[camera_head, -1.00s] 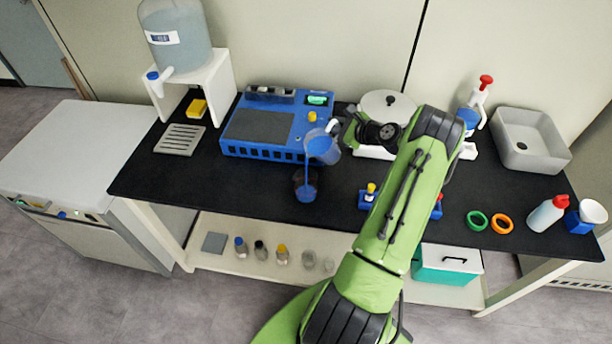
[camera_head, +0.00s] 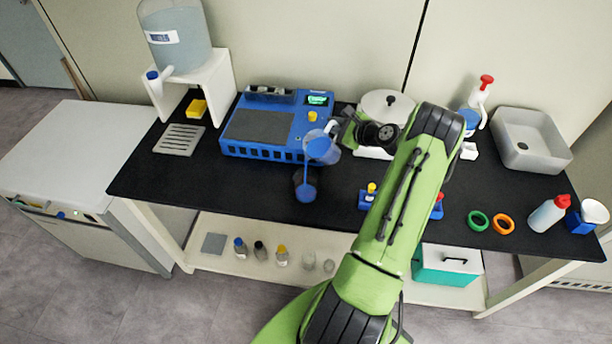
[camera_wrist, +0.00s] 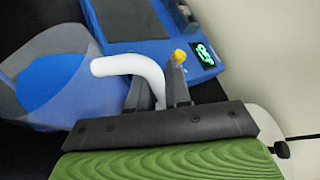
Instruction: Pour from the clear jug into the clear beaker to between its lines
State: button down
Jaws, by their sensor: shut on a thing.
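The clear jug (camera_head: 321,149) hangs tilted to the left above the bench, with blue liquid inside. Its white handle (camera_wrist: 130,69) is between the fingers of my gripper (camera_wrist: 160,88), which is shut on it. The jug also shows at the left of the wrist view (camera_wrist: 66,85). The clear beaker (camera_head: 305,178) stands on the black bench below the jug's lip, with blue liquid in its lower part. A blue streak runs from the lip down to the beaker. The beaker's lines are too small to make out.
A blue machine (camera_head: 262,130) with a lit display stands just behind. A blue holder with a yellow-topped item (camera_head: 369,192) is to the right of the beaker. The bench front (camera_head: 240,185) left of the beaker is clear.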

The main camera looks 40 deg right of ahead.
jog(key=shift+s+a+r+n+t+h+b, duration=0.15)
jog(key=shift+a+r+n+h+b, duration=0.25)
jog(key=shift+b, duration=0.8)
jog(key=shift+w+a+r+n+t+h+b, duration=0.1)
jog(key=shift+a+n+t+h+b, duration=0.1)
jog(key=shift+a+n+b, duration=0.7)
dwell(4.4)
jog(key=shift+s+d+r+m+p, duration=0.1)
jog(key=shift+d+r+m+p, duration=0.05)
jog(key=shift+d+m+p, duration=0.4)
jog(key=p, duration=0.1)
jog(key=d+f+m+y+p, duration=0.1)
jog(key=p, duration=0.1)
jog(key=d+m+p, duration=0.1)
jog(key=shift+w+d+f+y, duration=0.15)
jog(key=shift+w+d+y, duration=0.1)
jog(key=shift+y, duration=0.05)
jog(key=shift+f, duration=0.1)
jog(key=d+f+m+y+b, duration=0.2)
jog(key=d+f+m+g+y+b, duration=0.1)
jog(key=d+m, duration=0.1)
jog(key=shift+w+f, duration=0.2)
jog(key=shift+w, duration=0.05)
